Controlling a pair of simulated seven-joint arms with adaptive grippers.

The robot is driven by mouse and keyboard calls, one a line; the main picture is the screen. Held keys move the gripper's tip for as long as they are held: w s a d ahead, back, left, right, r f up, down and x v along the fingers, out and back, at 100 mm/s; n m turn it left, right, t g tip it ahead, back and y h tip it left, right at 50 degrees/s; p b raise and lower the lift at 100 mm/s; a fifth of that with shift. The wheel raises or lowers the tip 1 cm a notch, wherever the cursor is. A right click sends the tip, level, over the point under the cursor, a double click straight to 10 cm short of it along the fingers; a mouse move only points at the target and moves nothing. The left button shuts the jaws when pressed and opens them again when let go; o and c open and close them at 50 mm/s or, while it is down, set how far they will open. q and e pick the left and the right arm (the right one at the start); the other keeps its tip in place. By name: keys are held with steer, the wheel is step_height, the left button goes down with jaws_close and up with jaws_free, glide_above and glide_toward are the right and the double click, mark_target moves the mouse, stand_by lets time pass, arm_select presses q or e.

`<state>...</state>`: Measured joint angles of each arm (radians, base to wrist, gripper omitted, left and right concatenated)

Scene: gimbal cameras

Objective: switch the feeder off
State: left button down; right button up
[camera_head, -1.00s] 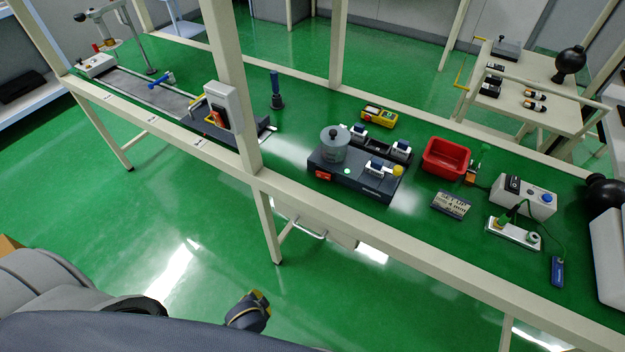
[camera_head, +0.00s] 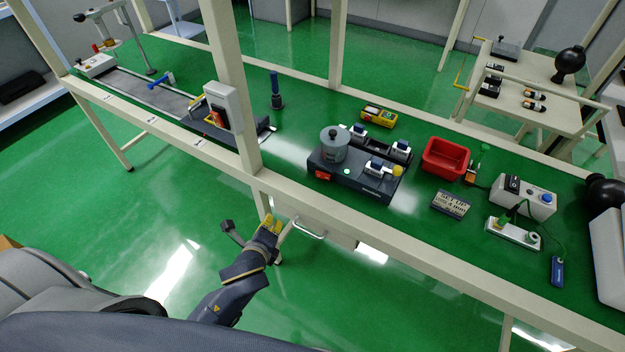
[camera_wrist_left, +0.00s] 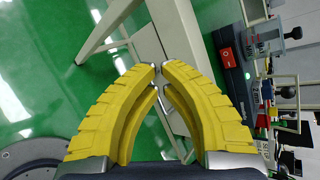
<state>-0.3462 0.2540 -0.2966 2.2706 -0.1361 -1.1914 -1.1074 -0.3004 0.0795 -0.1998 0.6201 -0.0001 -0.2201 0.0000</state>
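The feeder (camera_head: 352,180) is a dark box on the green bench top, with a grey bowl (camera_head: 334,146) on its left part. A red rocker switch (camera_head: 323,175) sits on its front face, and the switch also shows in the left wrist view (camera_wrist_left: 227,54). My left gripper (camera_head: 270,223), with yellow fingers, is in front of the bench frame, below and left of the feeder, apart from it. My right gripper is not in view. The switch's position is too small to read.
A beige rail (camera_head: 350,228) runs along the bench front, and an upright post (camera_head: 228,80) stands left of the feeder. A drawer handle (camera_head: 310,230) is under the rail.

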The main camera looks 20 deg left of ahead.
mark_target(312, 185)
arm_select(q)
steer(key=shift+w+d+r+m+t+h, duration=0.55)
steer(key=shift+w+d+m, duration=0.7)
steer(key=shift+m, duration=1.2)
steer(key=shift+w+d+r+m+t+h, duration=0.65)
steer(key=shift+w+m, duration=1.15)
steer(key=shift+m, duration=0.7)
steer(key=shift+w+d+r+m+t+h, duration=0.45)
steer(key=shift+w+d+m, duration=0.85)
steer(key=shift+m, duration=1.15)
steer(key=shift+w+a+f, duration=0.1)
steer(key=shift+w+a, duration=0.1)
steer(key=shift+w, duration=0.1)
steer(key=x, duration=0.9)
steer(key=shift+w+f, duration=0.2)
steer(key=shift+w, duration=0.15)
